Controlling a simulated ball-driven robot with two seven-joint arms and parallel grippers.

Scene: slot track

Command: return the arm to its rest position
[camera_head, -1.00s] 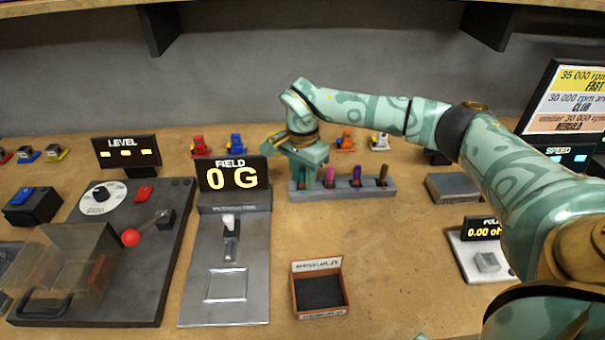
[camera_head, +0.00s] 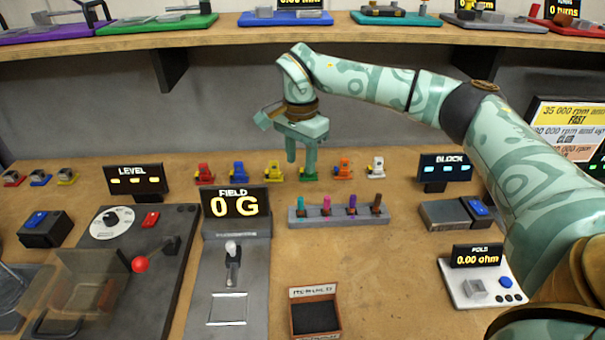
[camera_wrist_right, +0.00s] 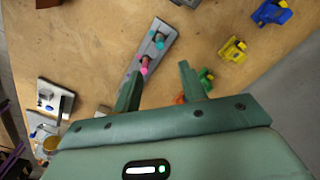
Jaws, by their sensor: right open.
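My right arm comes in from the right of the head view. Its green patterned gripper (camera_head: 302,155) hangs fingers down above the back of the table, behind the grey rack (camera_head: 338,216). In the right wrist view the gripper (camera_wrist_right: 158,82) has its two fingers apart, with nothing held between them. The rack (camera_wrist_right: 160,38) shows beyond the fingers there. Several coloured pegs stand in the rack, among them a teal one (camera_head: 300,206) and a pink one (camera_head: 326,206). My left gripper is not in view.
Small coloured blocks line the back, including a blue one (camera_head: 238,172) and a green one (camera_head: 309,173) below the gripper. A shelf (camera_head: 300,41) runs above. The FIELD display (camera_head: 236,203), lever panel (camera_head: 140,250) and open box (camera_head: 315,317) stand in front. Bare table lies right of the box.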

